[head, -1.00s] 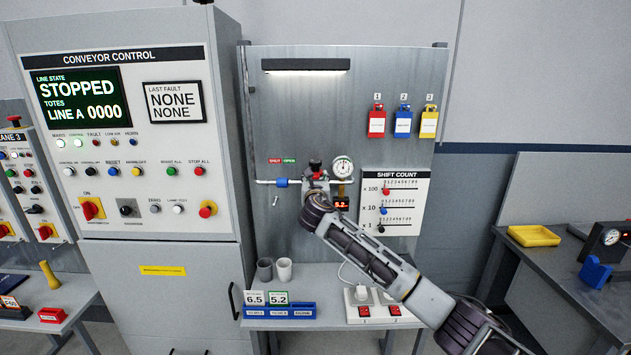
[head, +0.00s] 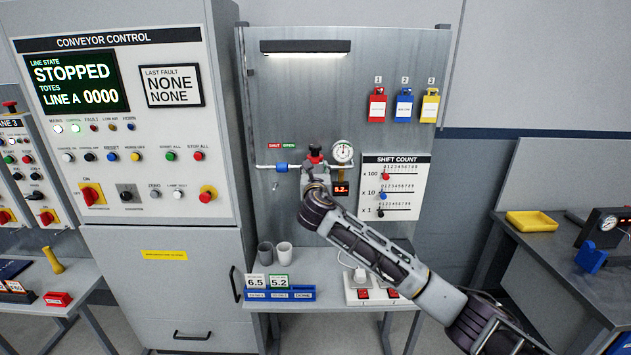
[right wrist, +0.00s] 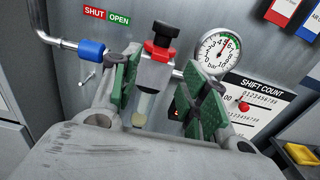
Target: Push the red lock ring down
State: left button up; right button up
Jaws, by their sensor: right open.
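The red lock ring (right wrist: 160,51) sits under a black knob (right wrist: 165,33) on the grey regulator body, which has a clear bowl below. The ring (head: 315,159) also shows in the head view, on the pipe beside the gauge. My right gripper (right wrist: 167,90) is open, its green-padded fingers on either side of the regulator body and below the ring. In the right wrist view I cannot tell whether the pads touch the body. In the head view my right gripper (head: 316,176) is partly hidden by its own wrist. My left gripper is in neither view.
A round gauge (right wrist: 221,54) stands close right of the regulator. A blue pipe fitting (right wrist: 91,50) is on its left. The shift count board (head: 391,185) is farther right. Cups (head: 284,254) and a blue tray (head: 300,293) stand on the bench below.

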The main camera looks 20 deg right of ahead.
jog(key=v, duration=0.6)
jog(key=shift+s, duration=0.1)
dwell(0.5)
